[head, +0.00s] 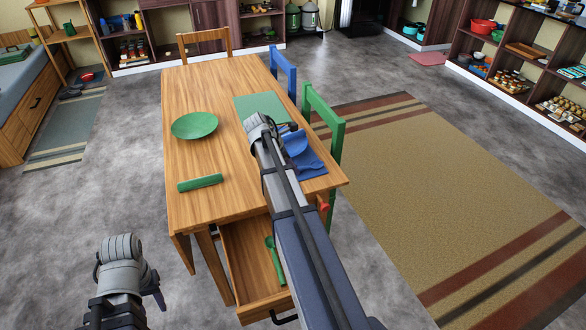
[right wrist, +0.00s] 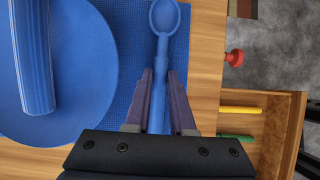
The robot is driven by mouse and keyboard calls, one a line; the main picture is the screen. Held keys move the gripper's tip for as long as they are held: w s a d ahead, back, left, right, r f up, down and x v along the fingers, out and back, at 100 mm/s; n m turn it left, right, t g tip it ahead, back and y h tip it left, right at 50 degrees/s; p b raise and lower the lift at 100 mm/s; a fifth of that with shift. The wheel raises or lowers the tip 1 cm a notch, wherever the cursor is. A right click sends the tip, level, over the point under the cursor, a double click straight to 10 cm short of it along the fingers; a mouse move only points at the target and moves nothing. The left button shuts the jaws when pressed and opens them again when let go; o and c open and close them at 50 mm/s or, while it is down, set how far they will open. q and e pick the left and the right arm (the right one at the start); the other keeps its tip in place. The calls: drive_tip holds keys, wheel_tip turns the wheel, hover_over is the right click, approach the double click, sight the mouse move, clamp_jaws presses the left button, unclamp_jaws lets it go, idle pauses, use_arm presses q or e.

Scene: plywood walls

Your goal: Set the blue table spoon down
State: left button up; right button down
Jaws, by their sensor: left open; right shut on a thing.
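My right gripper (right wrist: 160,100) is shut on the handle of the blue table spoon (right wrist: 164,17). The bowl points away from the gripper. The spoon is over the blue placemat (right wrist: 125,20), to the right of the blue plate (right wrist: 85,75); I cannot tell whether it touches the mat. In the head view my right arm reaches over the table and the spoon is not discernible. The blue placemat (head: 311,167) and blue plate (head: 295,146) show partly behind the arm. My left gripper (head: 150,285) is low at the left, away from the table; its fingers are barely visible.
A blue rolled napkin (right wrist: 35,55) lies on the blue plate. The wooden table (head: 225,90) also holds a green plate (head: 194,125), a green roll (head: 200,182) and a green mat (head: 258,104). An open drawer (head: 245,260) below the near edge holds a green spoon (head: 275,262).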

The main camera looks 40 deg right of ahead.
drive_tip(key=shift+f, duration=0.15)
drive_tip(key=c, duration=0.8)
unclamp_jaws()
drive_tip(key=shift+o, duration=0.2)
drive_tip(key=shift+a+r+p, duration=0.2)
drive_tip(key=shift+r+p, duration=0.3)
drive_tip(key=shift+r, duration=0.1)
drive_tip(key=p+v, duration=0.9)
drive_tip(key=v, duration=0.2)
drive_tip(key=shift+w, duration=0.1)
